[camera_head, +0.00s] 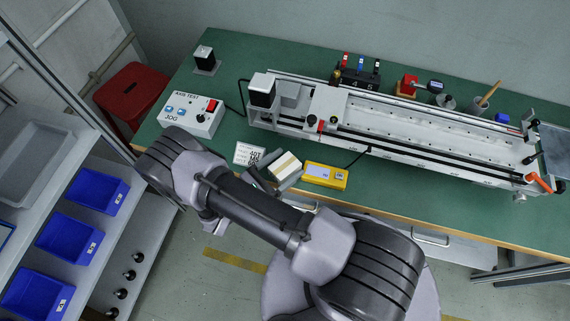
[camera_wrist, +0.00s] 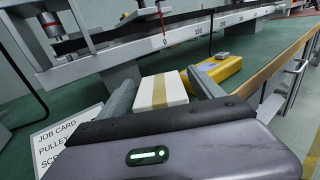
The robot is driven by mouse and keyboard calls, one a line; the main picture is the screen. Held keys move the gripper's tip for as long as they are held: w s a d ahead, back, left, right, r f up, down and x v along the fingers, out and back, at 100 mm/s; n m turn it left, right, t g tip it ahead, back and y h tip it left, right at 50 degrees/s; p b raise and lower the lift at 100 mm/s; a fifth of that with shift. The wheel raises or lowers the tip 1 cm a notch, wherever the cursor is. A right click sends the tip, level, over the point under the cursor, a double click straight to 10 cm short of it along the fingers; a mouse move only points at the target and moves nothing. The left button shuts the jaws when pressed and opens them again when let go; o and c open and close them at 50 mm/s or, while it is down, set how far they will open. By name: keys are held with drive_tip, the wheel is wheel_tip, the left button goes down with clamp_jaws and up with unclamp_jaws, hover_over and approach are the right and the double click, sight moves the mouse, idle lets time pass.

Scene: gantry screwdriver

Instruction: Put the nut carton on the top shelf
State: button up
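The nut carton appears to be the small white box with a tan band (camera_head: 287,166), lying on the green bench near its front edge. It also shows in the wrist view (camera_wrist: 161,92). My gripper (camera_head: 275,179) is low at the bench, its two fingers on either side of the carton. In the wrist view the gripper (camera_wrist: 163,84) is open, with a narrow gap by the right finger; contact on the left cannot be told. A shelf unit (camera_head: 83,232) stands at the left; its upper level holds a grey tray (camera_head: 32,160).
A yellow device (camera_head: 325,175) lies close right of the carton, and a job card (camera_head: 249,154) close left. The long linear gantry (camera_head: 400,125) stands behind. Blue bins (camera_head: 92,190) sit on the shelf unit. A red stool (camera_head: 130,92) stands between shelf and bench.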

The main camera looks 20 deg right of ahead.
drive_tip(key=shift+r+p, duration=0.1)
drive_tip(key=shift+p, duration=0.2)
drive_tip(key=p+v, duration=0.2)
drive_tip(key=v, duration=1.5)
drive_tip(key=w+d+r+m+g+y, duration=0.1)
drive_tip(key=d+r+m+g+y, duration=0.15)
drive_tip(key=r+m+g, duration=0.45)
drive_tip(key=w+d+r+m+g+y, duration=0.2)
drive_tip(key=r+m+y, duration=0.2)
drive_tip(key=r, duration=0.7)
drive_tip(key=s+d+r+m+t+y, duration=0.3)
drive_tip(key=r+m+y, duration=0.3)
drive_tip(key=r+m, duration=0.2)
drive_tip(key=s+d+r+m+t+y, duration=0.3)
drive_tip(key=s+r+m+t+y, duration=0.2)
drive_tip(key=r, duration=0.6)
drive_tip(key=s+m+y, duration=0.1)
drive_tip(key=m, duration=0.1)
drive_tip(key=shift+d+r+m, duration=0.25)
drive_tip(key=shift+d+m, duration=0.1)
drive_tip(key=shift+m, duration=0.05)
drive_tip(key=shift+s, duration=0.15)
